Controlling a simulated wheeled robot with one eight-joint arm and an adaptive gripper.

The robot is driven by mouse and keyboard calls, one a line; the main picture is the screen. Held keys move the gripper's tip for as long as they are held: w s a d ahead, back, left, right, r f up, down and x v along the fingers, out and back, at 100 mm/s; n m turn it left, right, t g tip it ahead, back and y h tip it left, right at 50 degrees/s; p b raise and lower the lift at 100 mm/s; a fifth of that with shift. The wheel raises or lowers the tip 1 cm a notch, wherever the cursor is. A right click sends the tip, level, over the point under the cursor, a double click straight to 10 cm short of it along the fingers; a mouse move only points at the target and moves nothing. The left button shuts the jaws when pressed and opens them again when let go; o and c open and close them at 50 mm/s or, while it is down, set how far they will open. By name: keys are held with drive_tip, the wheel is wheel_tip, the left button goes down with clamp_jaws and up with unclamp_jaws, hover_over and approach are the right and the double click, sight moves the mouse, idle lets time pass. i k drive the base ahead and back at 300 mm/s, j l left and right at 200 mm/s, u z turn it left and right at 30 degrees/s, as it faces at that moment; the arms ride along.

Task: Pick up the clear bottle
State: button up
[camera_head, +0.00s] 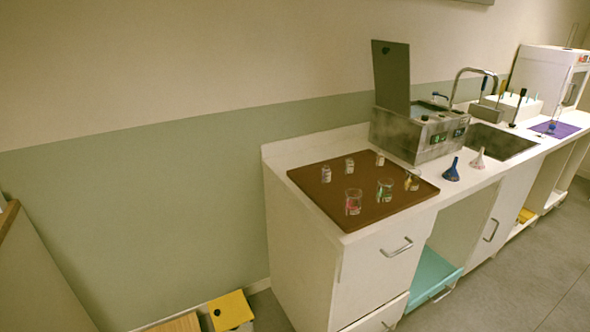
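A brown tray (309,188) lies on the white counter. Three small bottles stand in its back row: a left one (326,174), a middle one (350,165) and a right one (380,159). They look pale or clear, but they are too small to tell apart surely. Two larger glass vessels stand in front, one with reddish contents (353,202) and one with greenish contents (385,190). A small yellowish item (412,182) is at the tray's right. My gripper is not in view.
A metal bath with raised lid (391,78) stands behind the tray's right end. Blue (452,171) and pale (478,160) funnels stand right of the tray. A sink (500,142) lies beyond. A yellow box (230,308) is low at the front. Grey floor right of the cabinets is open.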

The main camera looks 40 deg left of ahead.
sight(349, 165)
drive_tip(key=i+u, duration=0.15)
drive_tip(key=u, duration=0.25)
drive_tip(key=i+l+u, duration=0.1)
drive_tip(key=u, duration=0.3)
drive_tip(key=i+l+u, duration=0.1)
drive_tip(key=l+u, duration=0.15)
drive_tip(key=u, duration=0.15)
drive_tip(key=i+l+u, duration=0.1)
drive_tip(key=u, duration=0.3)
drive_tip(key=l+u, duration=0.25)
drive_tip(key=u, duration=0.2)
drive_tip(key=l+u, duration=0.4)
drive_tip(key=l, duration=1.7)
drive_tip(key=i+j+z, duration=0.7)
drive_tip(key=j, duration=0.2)
drive_tip(key=i+j+z, duration=0.2)
drive_tip(key=j, duration=0.15)
drive_tip(key=j+z, duration=0.25)
drive_tip(key=i+j, duration=0.05)
drive_tip(key=j, duration=0.1)
